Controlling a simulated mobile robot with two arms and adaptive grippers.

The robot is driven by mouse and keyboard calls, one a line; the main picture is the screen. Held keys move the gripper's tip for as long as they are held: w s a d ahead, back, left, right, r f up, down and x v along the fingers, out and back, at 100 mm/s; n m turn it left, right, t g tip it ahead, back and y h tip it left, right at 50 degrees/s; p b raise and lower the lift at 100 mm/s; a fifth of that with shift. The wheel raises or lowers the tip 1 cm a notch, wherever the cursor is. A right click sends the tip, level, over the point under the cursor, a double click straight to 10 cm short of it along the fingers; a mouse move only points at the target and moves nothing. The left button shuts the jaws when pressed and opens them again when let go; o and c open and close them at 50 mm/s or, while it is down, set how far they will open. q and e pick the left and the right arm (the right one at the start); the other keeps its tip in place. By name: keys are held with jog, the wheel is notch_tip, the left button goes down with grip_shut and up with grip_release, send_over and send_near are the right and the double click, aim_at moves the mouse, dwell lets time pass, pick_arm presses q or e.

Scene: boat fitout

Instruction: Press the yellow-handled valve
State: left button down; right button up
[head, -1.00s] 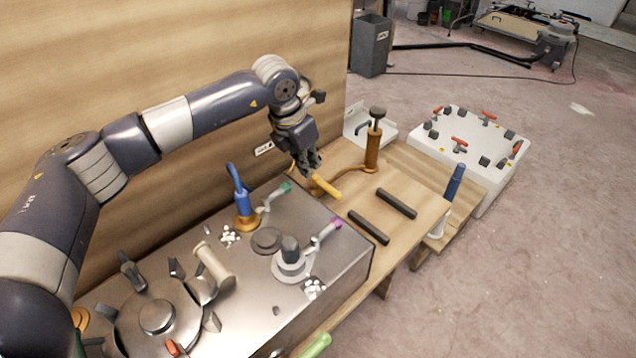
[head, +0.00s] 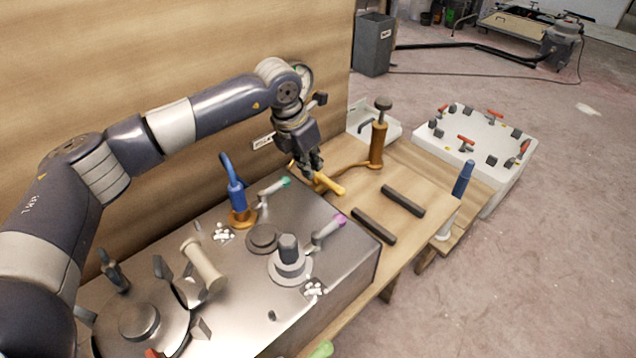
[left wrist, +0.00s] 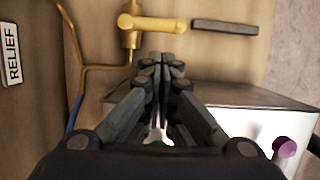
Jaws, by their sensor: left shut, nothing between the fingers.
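The yellow-handled valve (head: 329,183) sits on the wooden bench top, just beyond the metal cabinet, with its handle pointing to the lower right. In the left wrist view its yellow handle (left wrist: 155,24) shows at the top, attached to a brass body and pipe. My left gripper (head: 315,172) is shut and empty, its fingertips close to the valve. In the left wrist view the shut fingertips (left wrist: 161,62) lie just below the handle in the picture. I cannot tell whether they touch it. My right gripper is not in view.
The metal cabinet (head: 355,256) carries a blue-handled tool (head: 236,192), teal and purple levers, and round fittings. A brass pump (head: 378,140) and dark bars (head: 403,200) stand right of the valve. A RELIEF label (left wrist: 11,54) is on the back panel (head: 130,70).

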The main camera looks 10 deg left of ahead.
aim_at(328, 184)
pick_arm(q)
jog(key=p+x, duration=0.1)
jog(key=x, duration=0.9)
